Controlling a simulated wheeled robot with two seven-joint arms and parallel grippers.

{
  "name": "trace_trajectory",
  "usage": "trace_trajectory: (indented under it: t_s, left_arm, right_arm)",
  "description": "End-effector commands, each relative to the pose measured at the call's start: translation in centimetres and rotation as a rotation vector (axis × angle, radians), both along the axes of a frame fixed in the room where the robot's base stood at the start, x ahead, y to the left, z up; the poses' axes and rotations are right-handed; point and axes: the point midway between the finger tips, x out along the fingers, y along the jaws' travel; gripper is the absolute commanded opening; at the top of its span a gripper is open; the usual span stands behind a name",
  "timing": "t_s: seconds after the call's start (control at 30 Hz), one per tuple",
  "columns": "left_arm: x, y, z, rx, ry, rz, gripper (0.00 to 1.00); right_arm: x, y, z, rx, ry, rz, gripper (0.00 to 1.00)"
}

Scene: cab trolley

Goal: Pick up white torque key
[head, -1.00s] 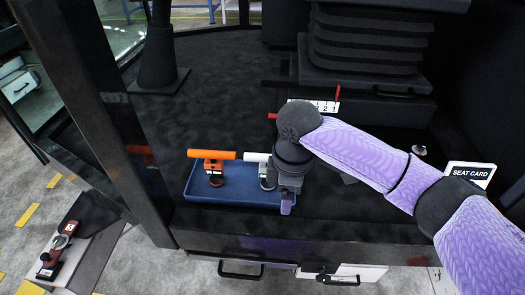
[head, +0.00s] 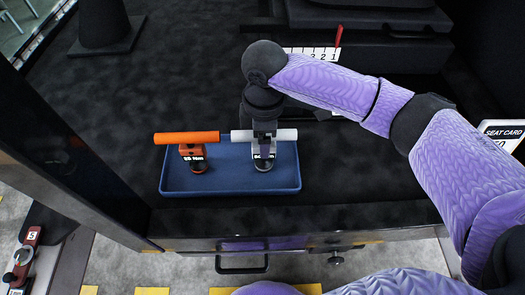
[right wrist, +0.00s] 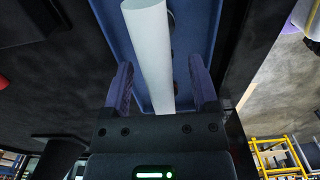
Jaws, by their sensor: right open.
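The white torque key (head: 263,152) stands in a blue tray (head: 230,184), its white bar lying level on top. An orange torque key (head: 190,145) stands to its left in the same tray. My right gripper (head: 264,139) is over the white key in the head view, and the arm hides part of the bar. In the right wrist view my right gripper (right wrist: 161,85) is open. The white bar of the key (right wrist: 148,45) runs between the two fingers, with no clear contact on either side. My left gripper is not in view.
A scale plate (head: 310,52) with a red pointer lies behind my right arm. A seat card (head: 503,131) stands at the right. Another red key-like tool (head: 24,258) is at the lower left.

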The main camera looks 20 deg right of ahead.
Motion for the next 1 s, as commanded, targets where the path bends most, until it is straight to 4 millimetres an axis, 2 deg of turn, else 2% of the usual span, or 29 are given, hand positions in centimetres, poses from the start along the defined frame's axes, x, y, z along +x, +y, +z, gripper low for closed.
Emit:
trace_trajectory:
  t_s: [0.03,0.07,0.27,0.37,0.63,0.67,1.0]
  left_arm:
    - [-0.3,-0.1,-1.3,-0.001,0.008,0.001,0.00]
    - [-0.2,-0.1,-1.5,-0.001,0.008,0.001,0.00]
    - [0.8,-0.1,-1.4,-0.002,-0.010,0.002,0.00]
    - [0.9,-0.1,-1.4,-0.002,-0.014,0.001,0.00]
    - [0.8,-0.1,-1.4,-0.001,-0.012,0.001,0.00]
    - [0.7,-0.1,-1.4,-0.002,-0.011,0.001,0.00]
    - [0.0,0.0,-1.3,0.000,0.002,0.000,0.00]
  right_arm:
    - [0.0,0.0,-2.0,-0.001,0.005,0.000,0.76]
    - [0.0,0.0,-2.4,-0.001,0.004,-0.001,0.76]
    - [0.0,-0.1,-2.1,-0.001,-0.002,0.000,0.76]
    - [0.0,0.0,-2.1,-0.001,-0.002,0.000,0.60]
    - [0.0,0.0,-2.1,0.000,-0.001,0.000,0.02]
    - [0.0,0.0,-2.1,0.000,-0.001,0.000,0.00]
    - [0.0,0.0,-2.1,0.000,-0.001,0.000,0.00]
